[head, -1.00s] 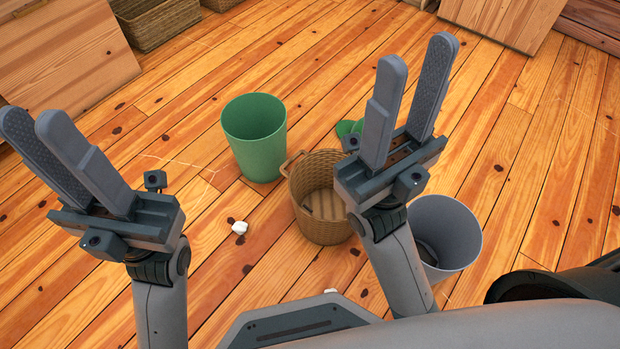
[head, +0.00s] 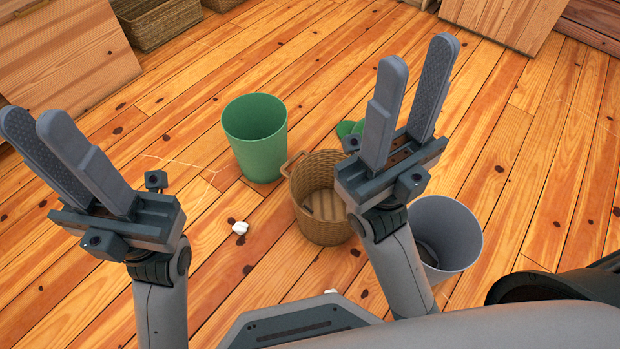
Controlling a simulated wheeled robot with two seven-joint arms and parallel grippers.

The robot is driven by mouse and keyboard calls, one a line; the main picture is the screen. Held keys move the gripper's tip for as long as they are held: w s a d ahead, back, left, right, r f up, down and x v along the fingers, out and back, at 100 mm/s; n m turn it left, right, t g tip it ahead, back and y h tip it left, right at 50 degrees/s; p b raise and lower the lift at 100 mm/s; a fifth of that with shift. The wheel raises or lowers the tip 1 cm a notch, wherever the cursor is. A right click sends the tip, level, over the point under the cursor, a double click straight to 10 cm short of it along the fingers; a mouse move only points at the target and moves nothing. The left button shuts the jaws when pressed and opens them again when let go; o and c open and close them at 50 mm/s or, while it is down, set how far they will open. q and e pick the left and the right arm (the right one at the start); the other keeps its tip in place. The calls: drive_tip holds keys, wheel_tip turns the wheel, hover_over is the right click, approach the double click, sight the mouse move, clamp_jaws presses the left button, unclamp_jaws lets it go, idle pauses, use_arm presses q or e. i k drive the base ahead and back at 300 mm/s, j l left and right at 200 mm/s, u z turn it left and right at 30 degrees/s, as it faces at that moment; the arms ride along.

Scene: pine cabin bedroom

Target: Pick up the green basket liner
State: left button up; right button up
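The green basket liner (head: 254,148) appears to be the green, open-topped, bucket-like container standing upright on the wooden floor, left of the picture's middle. It looks empty, though its bottom is hidden. My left gripper (head: 33,120) is open and empty, in the air to the left of the liner. My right gripper (head: 418,55) is open and empty, to the right of the liner. Neither gripper touches it.
A wicker basket (head: 322,232) stands close to the liner, nearer me. A grey bin (head: 455,228) stands right of it. Green things (head: 345,127) lie partly hidden behind my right gripper. A white crumpled piece (head: 240,228) lies on the floor. Another basket (head: 160,25) stands at the back left.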

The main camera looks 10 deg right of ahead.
sight(254, 125)
drive_tip(key=k, duration=0.65)
drive_tip(key=z, duration=2.15)
drive_tip(key=k+j, duration=0.1)
drive_tip(key=j, duration=1.1)
drive_tip(key=k+j, duration=0.15)
drive_tip(key=j, duration=1.05)
drive_tip(key=k+j, duration=0.15)
drive_tip(key=j, duration=0.45)
